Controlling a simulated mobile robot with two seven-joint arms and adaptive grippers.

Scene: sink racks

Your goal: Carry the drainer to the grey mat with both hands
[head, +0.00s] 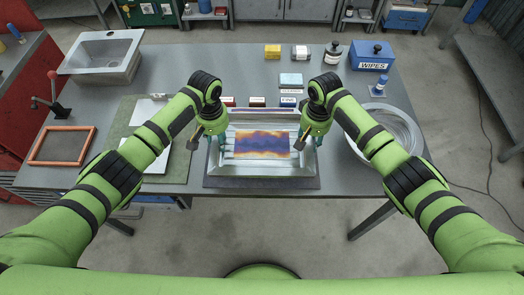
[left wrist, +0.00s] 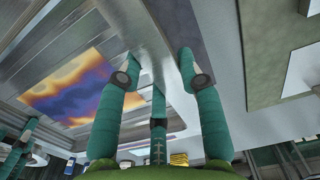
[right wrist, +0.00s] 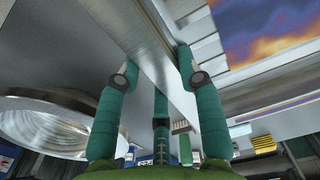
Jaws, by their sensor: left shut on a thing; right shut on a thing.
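The drainer (head: 262,170) is a shallow metal tray at the middle of the table's front, with a purple, orange and white patterned panel (head: 262,144) in it. A dark grey mat (head: 262,183) shows under its front edge; I cannot tell whether the drainer touches it. My left gripper (head: 218,142) is shut on the drainer's left wall, with fingers on both sides of the wall in the left wrist view (left wrist: 158,75). My right gripper (head: 311,140) is shut on the right wall, which also shows between its fingers in the right wrist view (right wrist: 158,75).
A round metal bowl (head: 408,128) stands close to the right. A green-grey board (head: 175,165) with white sheets lies to the left, beside an orange frame (head: 62,146). A metal sink (head: 104,56) is at the back left. Small boxes, a bottle and a blue wipes box (head: 371,56) stand behind.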

